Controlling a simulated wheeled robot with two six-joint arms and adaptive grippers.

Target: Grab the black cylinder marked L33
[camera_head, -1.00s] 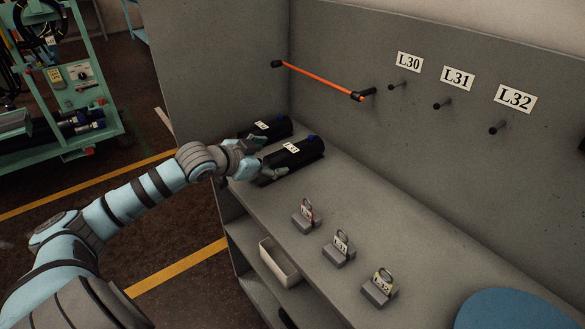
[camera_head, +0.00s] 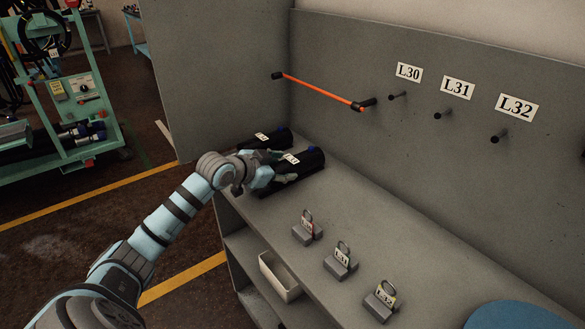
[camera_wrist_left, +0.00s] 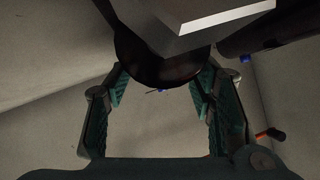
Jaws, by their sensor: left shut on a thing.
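Two black cylinders with white labels lie side by side at the left end of the grey bench: a far one (camera_head: 272,138) and a near one (camera_head: 309,163). The label lettering is too small to read surely. My left gripper (camera_head: 278,175) is at the left end of the near cylinder and shut on it, partly covering that end. In the left wrist view, the fingers (camera_wrist_left: 160,85) stand on either side of a round black end (camera_wrist_left: 160,68). Another dark cylinder (camera_wrist_left: 250,32) shows to its right. My right gripper is out of view.
Several tagged grey blocks (camera_head: 341,262) stand along the bench's front. Pegs under labels L30 (camera_head: 408,72), L31 (camera_head: 457,87) and L32 (camera_head: 516,107) stick out of the back panel. A white bin (camera_head: 280,278) sits below.

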